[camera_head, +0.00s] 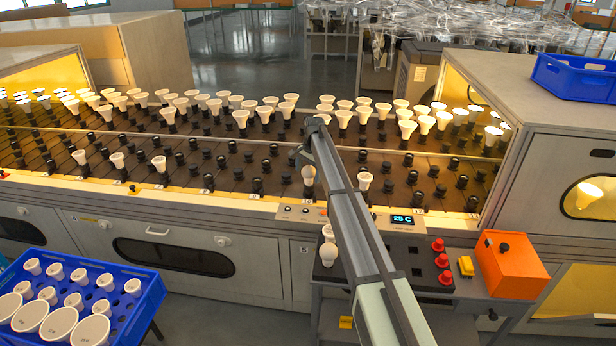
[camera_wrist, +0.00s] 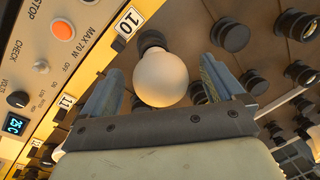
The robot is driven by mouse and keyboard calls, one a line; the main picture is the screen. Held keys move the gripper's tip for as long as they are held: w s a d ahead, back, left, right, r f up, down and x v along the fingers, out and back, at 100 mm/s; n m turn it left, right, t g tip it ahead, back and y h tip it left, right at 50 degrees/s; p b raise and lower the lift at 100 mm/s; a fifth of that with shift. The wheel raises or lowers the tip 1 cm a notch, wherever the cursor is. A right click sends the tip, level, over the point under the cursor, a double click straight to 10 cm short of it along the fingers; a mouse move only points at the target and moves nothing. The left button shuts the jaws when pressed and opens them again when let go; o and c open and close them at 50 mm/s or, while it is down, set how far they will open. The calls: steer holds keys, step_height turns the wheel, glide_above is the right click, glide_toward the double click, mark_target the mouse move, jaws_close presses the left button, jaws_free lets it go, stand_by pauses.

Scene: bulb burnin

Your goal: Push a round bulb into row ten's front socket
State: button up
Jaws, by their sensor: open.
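A round white bulb (camera_wrist: 161,78) stands in the black front socket (camera_wrist: 151,40) beside the number 10 label (camera_wrist: 129,22) in the wrist view. How deep its base sits is hidden behind the globe. My gripper (camera_wrist: 162,66) is open, with one finger on each side of the bulb and visible gaps to both. In the head view the same bulb (camera_head: 308,175) shows just left of my arm, above the row ten label (camera_head: 309,202); the fingers are mostly hidden there.
Round bulbs (camera_head: 328,252) sit in a dark holder on the front bench. Several reflector bulbs fill the back rows. A blue crate (camera_head: 150,290) of bulbs and an orange box (camera_head: 512,265) flank the front.

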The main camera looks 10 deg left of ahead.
steer(key=r, duration=0.3)
steer(key=d+r, duration=0.1)
steer(key=r, duration=0.7)
steer(key=shift+s+d, duration=0.15)
steer(key=shift+s, duration=0.25)
stand_by(1.3)
steer(key=shift+o, duration=0.5)
steer(key=w+d+r+m, duration=0.1)
steer(key=w+d+r, duration=0.1)
steer(key=d, duration=0.5)
steer(key=w+d+r+m, duration=0.1)
steer(key=w+d, duration=0.1)
steer(key=d, duration=0.4)
step_height(320, 180, up, 3)
steer(key=m+h, duration=0.1)
steer(key=m, duration=0.9)
glide_above(365, 176)
steer(key=shift+g, duration=0.4)
step_height(365, 176, down, 10)
steer(key=shift+f, duration=0.1)
